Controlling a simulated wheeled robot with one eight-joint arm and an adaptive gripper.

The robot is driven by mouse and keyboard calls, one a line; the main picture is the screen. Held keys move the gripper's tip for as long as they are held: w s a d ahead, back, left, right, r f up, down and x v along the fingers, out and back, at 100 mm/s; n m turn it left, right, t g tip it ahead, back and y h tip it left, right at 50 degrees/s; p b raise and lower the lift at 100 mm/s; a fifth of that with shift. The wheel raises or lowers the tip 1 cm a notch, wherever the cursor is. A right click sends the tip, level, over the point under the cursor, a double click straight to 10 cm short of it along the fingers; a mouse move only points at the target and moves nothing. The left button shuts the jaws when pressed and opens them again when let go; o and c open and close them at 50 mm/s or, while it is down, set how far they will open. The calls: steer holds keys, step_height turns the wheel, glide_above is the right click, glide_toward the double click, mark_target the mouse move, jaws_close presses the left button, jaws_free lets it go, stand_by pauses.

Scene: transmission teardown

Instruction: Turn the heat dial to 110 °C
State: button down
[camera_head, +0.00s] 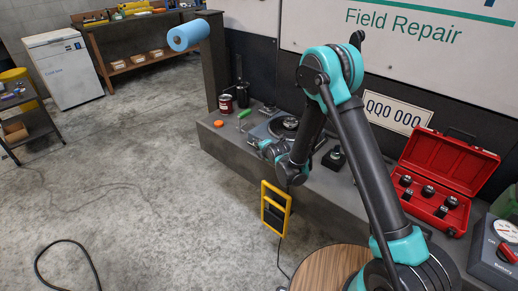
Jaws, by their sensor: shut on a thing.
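A grey plate-like device (263,130) with a round black ring (290,123) on top sits on the low grey bench and looks like the heater. My arm reaches over the bench from the right. My gripper (264,146) is small and partly hidden by my wrist, at the front edge of this device. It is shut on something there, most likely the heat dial. The dial itself is hidden, so its pointer and any temperature marks cannot be read.
On the bench (222,139), a dark red can (226,104), an orange cap (219,123) and a green-handled tool (243,115) stand to the left. A yellow-framed panel (275,208) hangs in front. An open red case (435,178) and a grey battery unit (487,256) are at right.

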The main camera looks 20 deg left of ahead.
stand_by(0.4)
steer(key=c, duration=1.2)
jaws_free()
step_height(320, 180, up, 10)
